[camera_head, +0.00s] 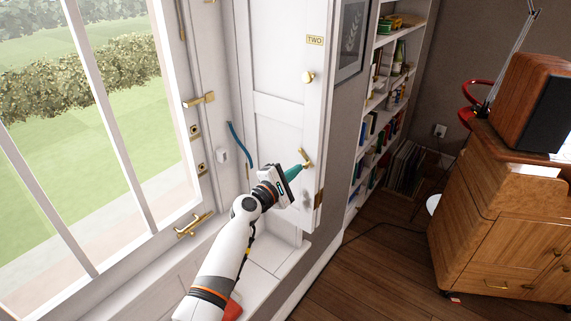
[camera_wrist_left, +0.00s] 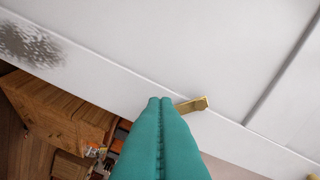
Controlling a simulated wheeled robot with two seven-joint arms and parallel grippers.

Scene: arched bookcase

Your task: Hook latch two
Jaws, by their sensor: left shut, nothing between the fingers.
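A white panel (camera_head: 279,115) beside the window bears a brass plate reading TWO (camera_head: 314,40). A brass latch (camera_head: 307,157) sits low near the panel's right edge. My left gripper (camera_head: 302,168) has teal fingers and is shut and empty, with its tips at the latch. In the left wrist view, the closed fingertips (camera_wrist_left: 160,101) are just left of the brass latch (camera_wrist_left: 194,104). They appear very close to it, but I cannot tell if they touch. Part of the latch is hidden behind the fingers. My right gripper is not in view.
A round brass knob (camera_head: 308,77) is above the latch. The window (camera_head: 95,130) with brass handles is on the left. A blue cord (camera_head: 239,144) hangs left of the panel. A bookcase (camera_head: 385,110) and wooden cabinet (camera_head: 505,225) stand right. Bare floor lies between.

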